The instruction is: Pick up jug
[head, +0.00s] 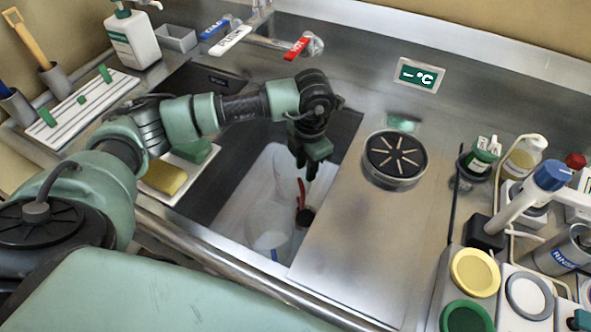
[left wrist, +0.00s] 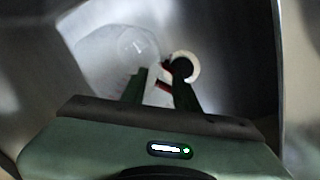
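A white, translucent vessel that looks like the jug (head: 270,238) is down in the sink basin, with a red strip and a dark round part at its right side. It also shows in the left wrist view (left wrist: 112,52), with a dark round part inside a white ring (left wrist: 183,66) beside it. My left gripper (head: 310,168) points down over the sink, above the red strip. In the left wrist view its two fingers (left wrist: 160,82) are apart, with the red and white part seen between them. I cannot tell whether they touch it. My right gripper is not in view.
The basin walls stand close around the gripper; a steel cover (head: 365,245) bounds it at right. A yellow sponge (head: 164,177) lies at left. Taps with a red handle (head: 298,48) are behind. Bottles and lidded pots (head: 475,272) crowd the right counter.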

